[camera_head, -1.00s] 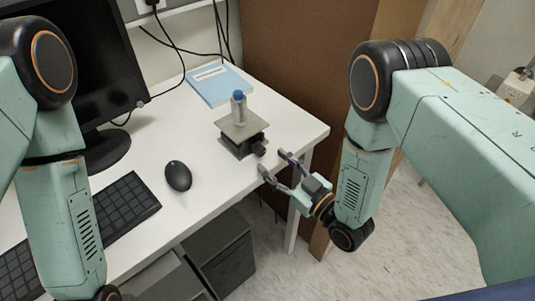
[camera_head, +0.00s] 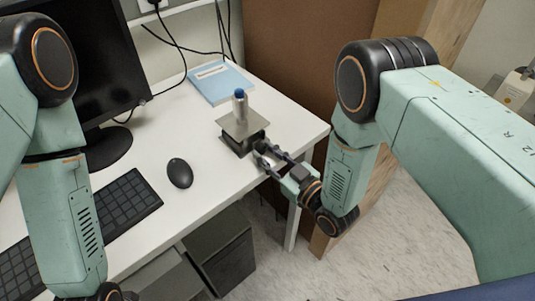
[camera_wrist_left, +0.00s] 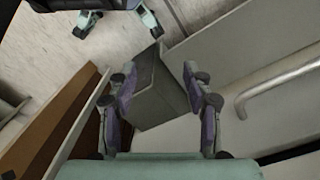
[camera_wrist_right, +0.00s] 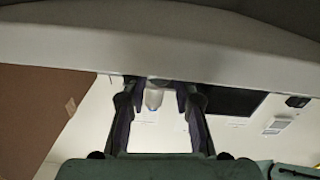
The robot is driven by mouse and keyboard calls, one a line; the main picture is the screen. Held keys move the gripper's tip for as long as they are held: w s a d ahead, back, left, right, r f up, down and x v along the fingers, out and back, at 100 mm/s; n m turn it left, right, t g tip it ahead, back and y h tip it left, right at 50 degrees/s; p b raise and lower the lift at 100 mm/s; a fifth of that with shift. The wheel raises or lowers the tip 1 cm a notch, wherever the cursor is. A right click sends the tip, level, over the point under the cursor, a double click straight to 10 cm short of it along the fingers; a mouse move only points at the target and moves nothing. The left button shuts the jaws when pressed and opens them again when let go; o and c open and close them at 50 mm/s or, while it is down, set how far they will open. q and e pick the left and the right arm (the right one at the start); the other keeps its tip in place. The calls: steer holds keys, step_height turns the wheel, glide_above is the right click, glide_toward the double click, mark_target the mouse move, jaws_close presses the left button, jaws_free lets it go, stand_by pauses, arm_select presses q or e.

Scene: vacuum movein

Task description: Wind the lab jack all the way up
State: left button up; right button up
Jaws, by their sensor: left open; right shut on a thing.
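The lab jack (camera_head: 240,125) stands on the white desk near its right corner, its grey top plate a little above the dark base. A small bottle with a blue cap (camera_head: 239,107) stands upright on the plate. My right gripper (camera_head: 262,157) is at the jack's front right side, shut on the jack's dark knob, which its fingers mostly hide. In the right wrist view the fingers (camera_wrist_right: 160,88) flank a dark part, with the pale bottle beyond. My left gripper (camera_wrist_left: 162,85) is open and empty; in the head view it is out of frame.
A black mouse (camera_head: 180,173), a keyboard (camera_head: 120,210) and a monitor (camera_head: 95,70) are left of the jack on the desk. A blue book (camera_head: 220,82) lies behind it. A dark grey box (camera_wrist_left: 160,92) shows beyond my left fingers. A brown panel (camera_head: 305,60) stands behind the desk.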

jaws_close()
steer(key=shift+m, duration=1.4)
steer(key=o, duration=0.7)
jaws_free()
steer(key=shift+d, duration=0.1)
steer(key=v, duration=1.1)
steer(key=shift+s+d, duration=0.15)
steer(key=shift+s, duration=0.25)
